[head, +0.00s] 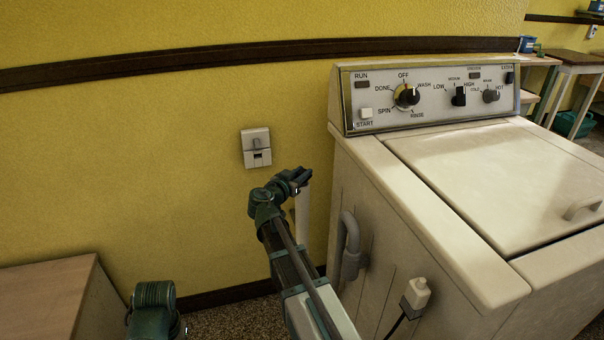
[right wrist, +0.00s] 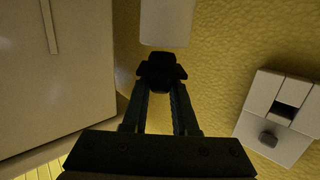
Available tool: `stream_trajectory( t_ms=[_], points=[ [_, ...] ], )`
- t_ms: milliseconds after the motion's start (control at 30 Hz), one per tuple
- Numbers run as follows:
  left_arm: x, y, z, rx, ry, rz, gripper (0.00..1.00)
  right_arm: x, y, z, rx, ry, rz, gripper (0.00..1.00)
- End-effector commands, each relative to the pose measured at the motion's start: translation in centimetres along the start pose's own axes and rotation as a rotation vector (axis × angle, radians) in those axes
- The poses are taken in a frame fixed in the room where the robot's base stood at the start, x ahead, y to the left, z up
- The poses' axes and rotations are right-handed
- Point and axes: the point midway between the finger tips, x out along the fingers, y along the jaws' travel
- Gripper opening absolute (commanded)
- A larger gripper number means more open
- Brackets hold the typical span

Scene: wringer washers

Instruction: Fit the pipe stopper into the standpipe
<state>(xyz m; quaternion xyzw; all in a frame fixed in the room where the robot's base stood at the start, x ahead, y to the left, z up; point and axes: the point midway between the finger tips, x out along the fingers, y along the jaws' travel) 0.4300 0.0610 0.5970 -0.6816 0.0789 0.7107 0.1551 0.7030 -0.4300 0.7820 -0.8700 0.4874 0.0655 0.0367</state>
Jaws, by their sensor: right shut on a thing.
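My right gripper (head: 299,176) is at the top of the white standpipe (head: 302,218), which stands against the yellow wall left of the washer. In the right wrist view its fingers (right wrist: 160,84) are closed in on a dark piece, the pipe stopper (right wrist: 161,68), mostly merged with the dark fingertips. The standpipe's end (right wrist: 166,24) shows just beyond the stopper, with a thin gap in the picture; I cannot tell whether they touch. In the head view the stopper cannot be told apart from the gripper. My left gripper is not in view.
The cream washer (head: 440,215) fills the right side, with a grey bent hose (head: 348,245) and a white plug (head: 416,294) on its side. A wall box (head: 256,148) is left of the gripper and also shows in the right wrist view (right wrist: 279,116). A wooden cabinet (head: 45,300) stands lower left.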

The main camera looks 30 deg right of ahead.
Motion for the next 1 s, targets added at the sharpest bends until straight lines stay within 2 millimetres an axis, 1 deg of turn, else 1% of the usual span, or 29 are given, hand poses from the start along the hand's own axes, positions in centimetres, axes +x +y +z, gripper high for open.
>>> stream_trajectory(
  t_ms=[533, 1000],
  points=[
    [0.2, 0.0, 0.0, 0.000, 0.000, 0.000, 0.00, 0.0, 0.0, 0.2, 0.000, 0.000, 0.000, 0.00],
    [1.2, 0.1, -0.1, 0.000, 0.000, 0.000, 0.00, 0.2, 0.0, 1.2, 0.000, 0.000, 0.000, 0.00]
  ],
)
